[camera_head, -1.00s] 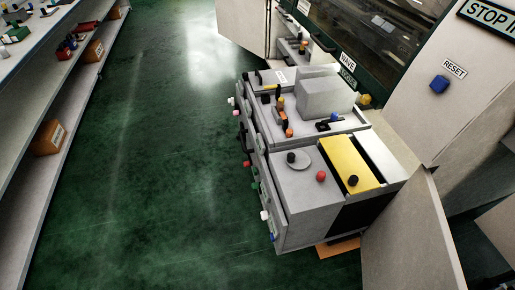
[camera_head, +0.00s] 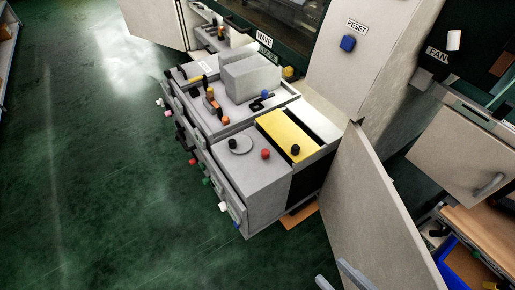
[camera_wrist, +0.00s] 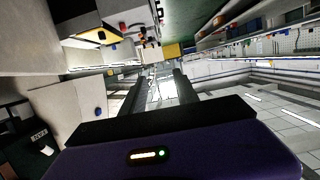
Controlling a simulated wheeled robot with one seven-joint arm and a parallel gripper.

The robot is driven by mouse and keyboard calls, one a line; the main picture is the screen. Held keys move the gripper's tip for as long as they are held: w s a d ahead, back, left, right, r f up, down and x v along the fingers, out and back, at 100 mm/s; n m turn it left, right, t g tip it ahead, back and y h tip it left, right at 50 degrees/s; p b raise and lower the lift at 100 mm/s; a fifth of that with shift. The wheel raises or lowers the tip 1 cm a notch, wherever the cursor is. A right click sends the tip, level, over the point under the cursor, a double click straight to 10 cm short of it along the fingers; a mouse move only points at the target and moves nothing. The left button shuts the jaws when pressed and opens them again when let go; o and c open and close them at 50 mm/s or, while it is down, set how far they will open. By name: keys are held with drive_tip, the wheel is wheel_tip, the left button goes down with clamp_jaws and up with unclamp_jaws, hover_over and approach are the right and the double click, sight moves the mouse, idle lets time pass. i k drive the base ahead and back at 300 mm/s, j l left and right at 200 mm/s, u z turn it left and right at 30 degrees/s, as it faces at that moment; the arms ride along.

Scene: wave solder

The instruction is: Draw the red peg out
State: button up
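A small red peg (camera_head: 192,162) sticks out from the left side of the grey machine in the head view, in a row with white, pink, black, green and blue ones. A round red knob (camera_head: 265,154) stands on the machine's grey top, beside a grey disc with a black knob. I cannot tell for sure which of the two is the red peg. My gripper (camera_wrist: 159,76) shows in the wrist view with two dark fingers apart and nothing between them. It is away from the machine and does not show clearly in the head view.
The grey machine (camera_head: 250,205) has a yellow panel (camera_head: 285,135) on top. A large open door panel (camera_head: 355,205) stands at its right. A cabinet with a blue RESET button (camera_head: 348,43) stands behind. The green floor (camera_head: 100,190) to the left is clear.

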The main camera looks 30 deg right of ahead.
sight(265, 152)
drive_tip(key=i+j+z, duration=0.15)
drive_tip(key=j+z, duration=0.25)
drive_tip(key=i+j+z, duration=0.1)
drive_tip(key=z, duration=0.25)
drive_tip(key=j+z, duration=0.4)
drive_tip(key=i+j, duration=0.05)
